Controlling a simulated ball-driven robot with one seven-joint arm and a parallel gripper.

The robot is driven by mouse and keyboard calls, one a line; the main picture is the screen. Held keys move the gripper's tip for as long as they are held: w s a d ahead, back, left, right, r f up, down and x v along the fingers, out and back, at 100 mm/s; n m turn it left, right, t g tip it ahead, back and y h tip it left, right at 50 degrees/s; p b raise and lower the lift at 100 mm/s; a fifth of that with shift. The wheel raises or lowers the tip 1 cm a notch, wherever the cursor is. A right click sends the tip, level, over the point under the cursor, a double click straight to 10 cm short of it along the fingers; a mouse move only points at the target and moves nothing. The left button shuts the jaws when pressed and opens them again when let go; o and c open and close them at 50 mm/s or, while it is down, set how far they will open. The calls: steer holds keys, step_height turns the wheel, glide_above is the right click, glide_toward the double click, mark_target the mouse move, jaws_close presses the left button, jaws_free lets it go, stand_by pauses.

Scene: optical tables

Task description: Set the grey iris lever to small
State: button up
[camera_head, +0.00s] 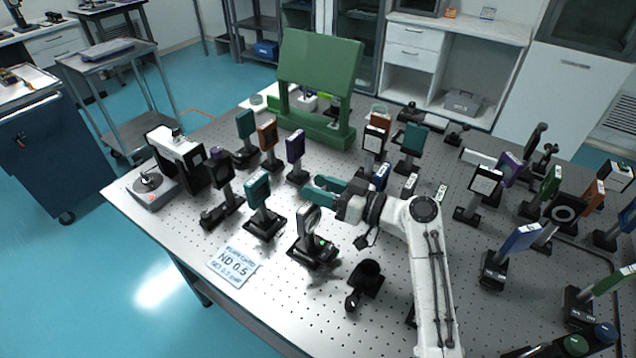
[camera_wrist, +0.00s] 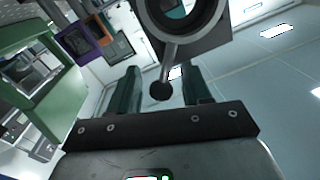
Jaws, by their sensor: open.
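The grey iris (camera_head: 310,220) stands upright in a black mount near the front middle of the optical table. My gripper (camera_head: 322,188) is just above and beside it, with its green fingers pointing left. In the wrist view, the iris's round housing (camera_wrist: 185,18) fills the top middle. Its lever (camera_wrist: 168,58) reaches from the ring toward my gripper (camera_wrist: 160,88) and ends in a dark ball knob (camera_wrist: 160,91). The knob appears between the two open fingers, with a gap on each side. Whether the knob lies at the same depth as the fingertips is hard to tell.
A teal-framed optic (camera_head: 257,190) stands left of the iris, and a purple one (camera_head: 295,146) behind it. A dark ring-shaped part (camera_head: 366,277) is in front. A green panel (camera_head: 318,80) rises at the back. A label card (camera_head: 233,266) lies on clear table.

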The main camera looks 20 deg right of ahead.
steer(key=shift+w+a, duration=0.25)
steer(key=shift+c, duration=0.3)
jaws_close()
